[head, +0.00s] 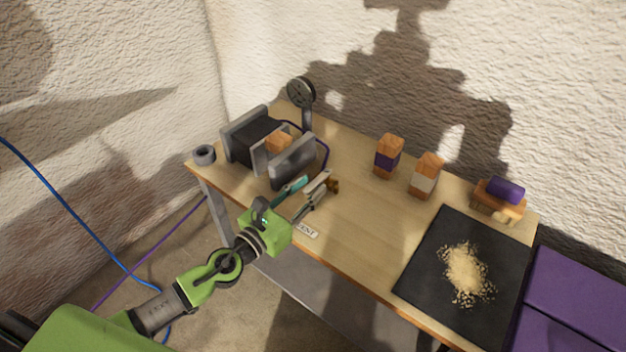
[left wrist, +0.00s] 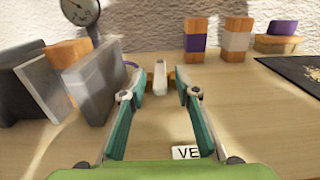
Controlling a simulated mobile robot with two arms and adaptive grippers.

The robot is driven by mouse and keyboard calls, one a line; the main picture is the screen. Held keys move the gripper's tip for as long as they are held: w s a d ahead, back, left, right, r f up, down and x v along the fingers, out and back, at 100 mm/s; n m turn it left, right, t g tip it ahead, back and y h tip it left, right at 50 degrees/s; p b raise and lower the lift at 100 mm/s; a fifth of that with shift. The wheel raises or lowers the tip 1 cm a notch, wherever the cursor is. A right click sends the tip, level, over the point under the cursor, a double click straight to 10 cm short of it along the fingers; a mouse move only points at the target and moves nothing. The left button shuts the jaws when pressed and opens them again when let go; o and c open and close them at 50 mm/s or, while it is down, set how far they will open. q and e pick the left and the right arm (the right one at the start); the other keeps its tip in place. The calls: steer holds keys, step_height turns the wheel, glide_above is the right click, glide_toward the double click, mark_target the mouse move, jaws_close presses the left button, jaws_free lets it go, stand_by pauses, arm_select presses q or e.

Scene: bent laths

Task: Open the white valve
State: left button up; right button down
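The white valve handle (head: 319,181) stands near the left front part of the wooden bench, beside a brass-coloured fitting (head: 334,186). In the left wrist view the white handle (left wrist: 160,76) is upright between and beyond my fingers, with brass showing behind it. My left gripper (head: 309,190) reaches in over the bench's front edge, pointing at the handle. Its two teal fingers are apart, with a gap on each side of the handle in the left wrist view (left wrist: 155,85). Contact is not visible. My right gripper is not in view.
A grey clamp-like press (head: 292,162) holding an orange block stands close left of the gripper. A gauge (head: 301,92) rises behind it. A label (head: 307,231) lies at the front edge. Banded blocks (head: 388,157) and a dark mat (head: 420,262) with shavings are to the right.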

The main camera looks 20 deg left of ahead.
mark_target(318, 181)
arm_select(q)
steer(key=shift+x, duration=1.05)
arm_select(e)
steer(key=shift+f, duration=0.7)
arm_select(q)
jaws_close()
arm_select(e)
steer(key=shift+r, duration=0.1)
